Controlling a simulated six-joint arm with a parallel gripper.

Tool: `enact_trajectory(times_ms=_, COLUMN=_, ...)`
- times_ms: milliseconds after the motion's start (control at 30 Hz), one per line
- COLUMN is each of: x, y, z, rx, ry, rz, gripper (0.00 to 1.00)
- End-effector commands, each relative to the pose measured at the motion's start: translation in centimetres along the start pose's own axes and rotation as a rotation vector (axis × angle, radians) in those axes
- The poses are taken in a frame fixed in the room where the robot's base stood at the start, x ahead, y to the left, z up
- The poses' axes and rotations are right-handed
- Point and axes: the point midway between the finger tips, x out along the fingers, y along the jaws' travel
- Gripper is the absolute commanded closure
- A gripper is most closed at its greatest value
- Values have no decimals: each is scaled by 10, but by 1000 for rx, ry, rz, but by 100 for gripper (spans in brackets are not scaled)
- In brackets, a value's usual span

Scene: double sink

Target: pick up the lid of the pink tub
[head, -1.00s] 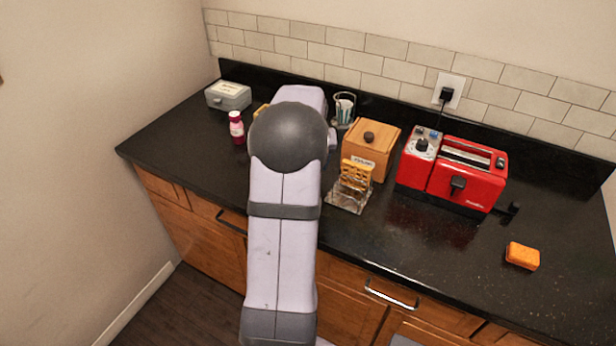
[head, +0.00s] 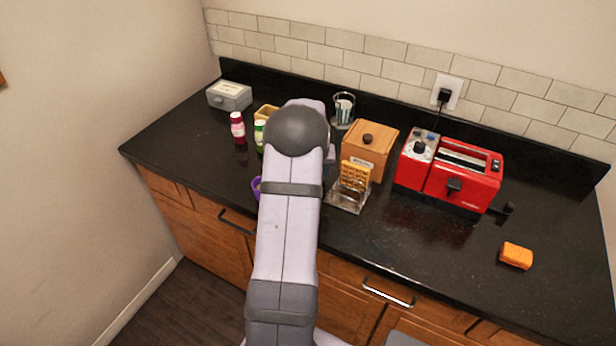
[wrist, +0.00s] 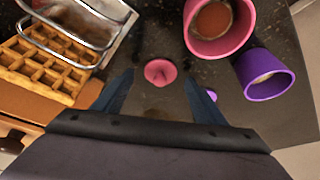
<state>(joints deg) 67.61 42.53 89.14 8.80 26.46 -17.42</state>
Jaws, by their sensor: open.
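The pink lid (wrist: 160,72) is a small round pink piece lying on the dark counter in the wrist view. My gripper (wrist: 158,78) is open, with one blue finger on each side of the lid in the picture. Whether the fingers are level with it or above it I cannot tell. The pink tub (wrist: 222,40) stands open just beyond and to the right, with something brown inside. In the head view my arm hides the lid, the pink tub and my gripper.
A purple tub (wrist: 266,86) stands right of the pink tub; it also shows in the head view (head: 256,190). A purple bit (wrist: 211,95) shows behind the right finger. A waffle rack (wrist: 50,50) is at left. A wooden box (head: 368,150) and red toaster (head: 465,180) stand right.

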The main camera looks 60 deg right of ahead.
Motion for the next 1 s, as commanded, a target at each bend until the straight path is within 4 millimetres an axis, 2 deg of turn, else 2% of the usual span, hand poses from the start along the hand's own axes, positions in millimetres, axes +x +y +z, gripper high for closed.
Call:
enact_trajectory(times_ms=367, x=8, y=0, z=0, rx=-1, ry=1, rz=0, gripper=35)
enact_trajectory(times_ms=400, x=8, y=0, z=0, rx=0, ry=1, rz=0, gripper=37)
enact_trajectory(times_ms=567, x=8, y=0, z=0, rx=0, ry=1, rz=0, gripper=75)
enact_trajectory(times_ms=600, x=8, y=0, z=0, rx=0, ry=1, rz=0, gripper=78)
enact_trajectory(times_ms=1000, x=6, y=0, z=-1, rx=-1, ry=2, rz=0, gripper=78)
